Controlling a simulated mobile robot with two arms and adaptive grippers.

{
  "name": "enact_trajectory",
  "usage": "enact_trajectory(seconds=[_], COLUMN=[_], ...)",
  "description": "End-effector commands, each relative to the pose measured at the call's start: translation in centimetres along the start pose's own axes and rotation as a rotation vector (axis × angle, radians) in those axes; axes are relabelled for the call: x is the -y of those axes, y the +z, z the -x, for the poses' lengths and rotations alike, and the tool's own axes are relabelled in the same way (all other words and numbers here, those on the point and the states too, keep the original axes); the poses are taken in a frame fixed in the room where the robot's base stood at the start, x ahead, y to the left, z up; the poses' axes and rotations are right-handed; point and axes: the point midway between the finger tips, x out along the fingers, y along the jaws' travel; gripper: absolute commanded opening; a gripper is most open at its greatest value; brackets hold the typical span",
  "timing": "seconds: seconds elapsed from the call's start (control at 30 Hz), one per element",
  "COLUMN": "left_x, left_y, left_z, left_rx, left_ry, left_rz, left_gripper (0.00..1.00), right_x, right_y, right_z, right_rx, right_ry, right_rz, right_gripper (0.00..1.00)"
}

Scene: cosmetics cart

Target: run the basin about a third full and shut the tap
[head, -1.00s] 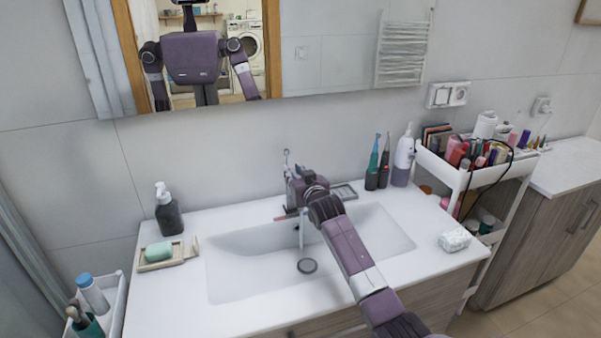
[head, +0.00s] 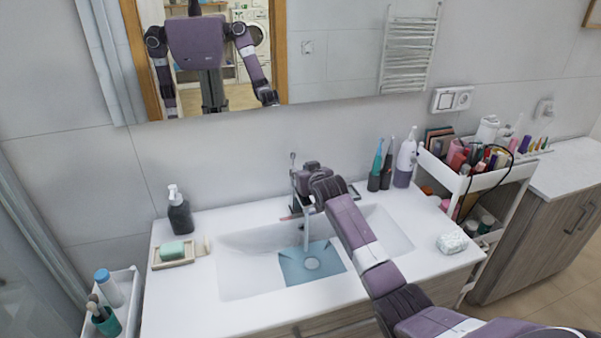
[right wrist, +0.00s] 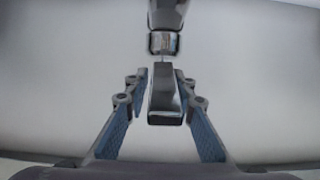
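The white basin (head: 240,268) has a shallow square patch of blue water (head: 330,264) around the round drain piece (head: 312,263). A thin stream (head: 306,236) falls from the tap into it. The chrome tap stands at the basin's back edge, mostly hidden by my right gripper (head: 300,197) in the head view; a thin upright part (head: 292,162) shows above. In the right wrist view, the chrome tap handle (right wrist: 165,97) lies between the two blue-padded fingers of my right gripper (right wrist: 166,108). My left gripper is not in view.
A soap dispenser (head: 179,212) and a green soap (head: 172,250) on a dish stand left of the basin. A wrapped bar (head: 453,243) lies on the right counter. A loaded cart (head: 470,180) stands beyond.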

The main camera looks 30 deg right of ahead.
Motion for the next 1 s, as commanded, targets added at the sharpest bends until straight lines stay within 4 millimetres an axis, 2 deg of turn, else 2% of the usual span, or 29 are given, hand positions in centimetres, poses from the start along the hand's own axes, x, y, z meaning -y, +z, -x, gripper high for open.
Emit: enact_trajectory(seconds=[0.1,0.37,0.53,0.67,1.0], left_x=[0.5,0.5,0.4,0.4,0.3], left_y=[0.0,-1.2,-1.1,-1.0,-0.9], left_z=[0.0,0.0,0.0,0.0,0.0], left_rx=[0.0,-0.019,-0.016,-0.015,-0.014], left_ry=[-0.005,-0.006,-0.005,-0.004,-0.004], left_rz=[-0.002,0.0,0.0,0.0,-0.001], left_gripper=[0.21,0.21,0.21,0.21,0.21], right_x=[-0.1,0.1,0.1,0.0,-0.1], right_y=[0.1,0.3,0.3,0.4,0.3], right_z=[0.0,0.1,0.8,2.1,7.0], right_rx=[0.002,0.006,0.005,0.006,0.005], right_ry=[0.0,-0.002,-0.003,-0.003,-0.004], right_rz=[-0.001,-0.001,-0.002,-0.001,-0.001], right_gripper=[0.36,0.36,0.36,0.36,0.36])
